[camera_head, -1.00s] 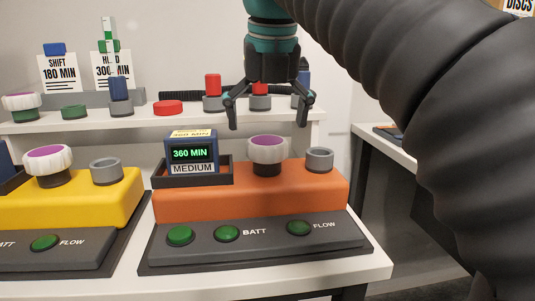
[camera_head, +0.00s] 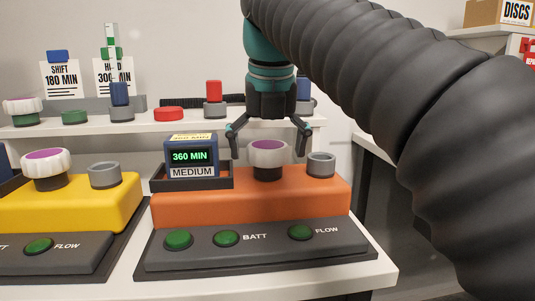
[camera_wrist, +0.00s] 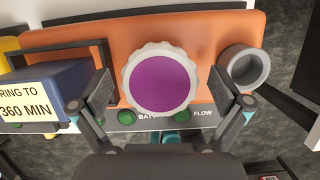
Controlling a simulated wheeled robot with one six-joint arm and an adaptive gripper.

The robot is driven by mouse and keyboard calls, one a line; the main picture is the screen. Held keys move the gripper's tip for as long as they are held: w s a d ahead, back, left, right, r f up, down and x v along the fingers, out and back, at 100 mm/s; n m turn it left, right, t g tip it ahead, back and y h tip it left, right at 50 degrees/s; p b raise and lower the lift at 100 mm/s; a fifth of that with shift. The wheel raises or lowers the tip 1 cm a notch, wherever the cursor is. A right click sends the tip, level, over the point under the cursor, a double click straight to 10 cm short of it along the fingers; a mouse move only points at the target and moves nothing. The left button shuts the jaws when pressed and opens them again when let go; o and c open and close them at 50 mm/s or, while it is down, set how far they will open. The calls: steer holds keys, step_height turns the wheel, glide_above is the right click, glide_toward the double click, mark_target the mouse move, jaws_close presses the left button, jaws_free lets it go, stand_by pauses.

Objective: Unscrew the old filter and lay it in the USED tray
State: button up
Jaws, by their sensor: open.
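A white, knobbed filter with a purple top (camera_head: 267,152) stands upright on a dark neck on the orange unit (camera_head: 250,205). In the wrist view the filter (camera_wrist: 161,82) is large and near the middle. My gripper (camera_head: 266,156) points down with its fingers spread, one on each side of the filter. In the wrist view my gripper (camera_wrist: 161,104) shows a gap between each finger and the filter, and nothing is held. No tray marked USED can be made out.
A blue meter (camera_head: 191,158) reading 360 MIN sits in a black tray (camera_head: 191,184) left of the filter. A grey open socket (camera_head: 320,166) stands close on its right. A yellow unit (camera_head: 70,205) with a similar filter (camera_head: 46,163) is at left. A white shelf (camera_head: 130,123) runs behind.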

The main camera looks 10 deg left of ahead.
steer(key=m+p, duration=0.1)
steer(key=m, duration=0.1)
steer(key=m+h+p, duration=0.1)
steer(key=m+p, duration=0.1)
steer(key=shift+r+m+h, duration=0.2)
steer(key=shift+m+h, duration=0.1)
steer(key=shift+m, duration=0.1)
steer(key=shift+f+m, duration=0.2)
steer(key=shift+m, duration=0.4)
steer(key=shift+m+h, duration=0.4)
steer(key=shift+m, duration=0.6)
steer(key=m, duration=0.3)
steer(key=m+g+h, duration=0.1)
steer(key=m, duration=0.2)
steer(key=shift+g, duration=0.3)
